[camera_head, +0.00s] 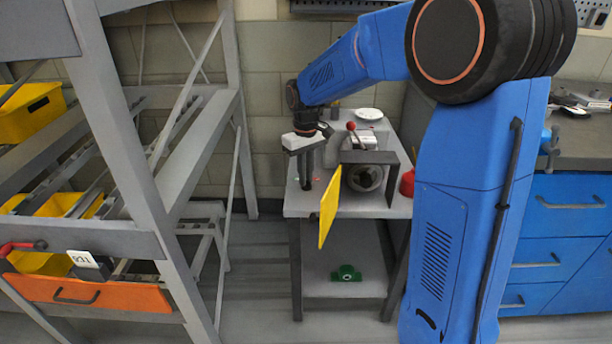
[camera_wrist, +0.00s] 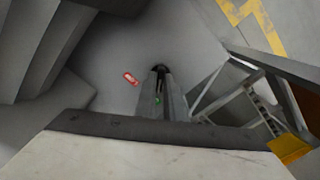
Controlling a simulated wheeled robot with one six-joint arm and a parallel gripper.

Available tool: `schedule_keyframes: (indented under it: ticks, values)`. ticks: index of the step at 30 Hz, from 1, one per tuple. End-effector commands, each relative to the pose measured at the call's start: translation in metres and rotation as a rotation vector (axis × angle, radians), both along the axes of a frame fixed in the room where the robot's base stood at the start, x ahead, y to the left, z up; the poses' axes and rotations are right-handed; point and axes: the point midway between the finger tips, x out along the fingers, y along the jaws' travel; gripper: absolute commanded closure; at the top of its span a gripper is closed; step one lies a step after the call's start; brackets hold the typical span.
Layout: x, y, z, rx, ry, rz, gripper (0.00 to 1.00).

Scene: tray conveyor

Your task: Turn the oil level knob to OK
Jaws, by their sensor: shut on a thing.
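My gripper (camera_head: 305,187) points down at the left part of the grey machine table (camera_head: 297,208). In the wrist view its two grey fingers (camera_wrist: 160,98) are shut on a small dark knob (camera_wrist: 160,68), which I take for the oil level knob. The fingers hide most of it, so I cannot read which way it points. A small red mark (camera_wrist: 131,78) lies to the left of the fingers, and a small green mark (camera_wrist: 157,100) shows between them. No OK lettering is readable.
A grey housing (camera_head: 394,172) with an open yellow door (camera_head: 329,208) stands close right of my gripper. A red-balled lever (camera_head: 351,126) rises behind it. A rack with yellow bins (camera_head: 27,113) is at left. A green object (camera_head: 346,273) sits on the lower shelf.

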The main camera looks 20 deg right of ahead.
Motion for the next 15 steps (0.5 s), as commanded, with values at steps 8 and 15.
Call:
schedule_keyframes:
  ticks: [8, 15]
  values:
    - [0.0004, 0.0004, 0.001, 0.0, -0.002, 0.12, 1.0]
    - [0.0003, 0.0005, 0.001, 0.0, -0.003, 0.156, 1.0]
